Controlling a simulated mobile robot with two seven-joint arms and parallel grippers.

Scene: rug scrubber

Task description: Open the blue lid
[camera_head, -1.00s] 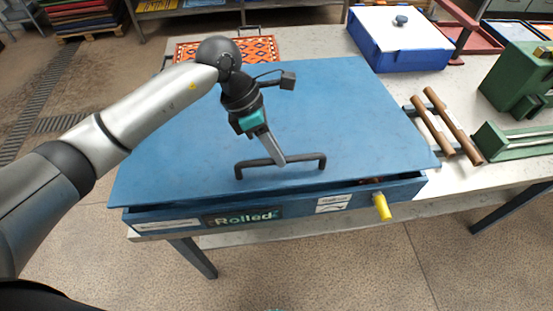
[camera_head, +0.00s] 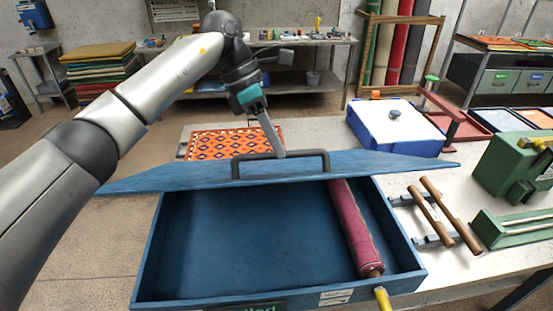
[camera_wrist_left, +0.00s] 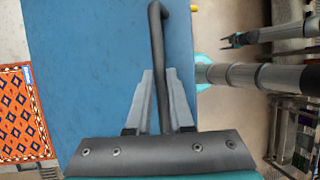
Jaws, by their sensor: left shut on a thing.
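The blue lid (camera_head: 190,176) is raised and tilted up at the back of the blue box (camera_head: 412,262), and the box's inside shows. My left gripper (camera_head: 278,152) is shut on the lid's dark bar handle (camera_head: 308,154). The left wrist view shows the handle (camera_wrist_left: 157,30) between the fingers (camera_wrist_left: 160,98), with the lid (camera_wrist_left: 90,75) behind. A red rolled rug (camera_head: 352,228) lies in the right side of the box. My right gripper (camera_wrist_left: 232,41) shows small in the left wrist view, open and empty, away from the lid.
An orange patterned rug (camera_head: 215,144) lies behind the lid. A blue and white box (camera_head: 395,128), wooden-handled tools (camera_head: 432,212) and a green machine (camera_head: 512,165) stand to the right. A yellow handle (camera_head: 383,299) sticks out at the box's front.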

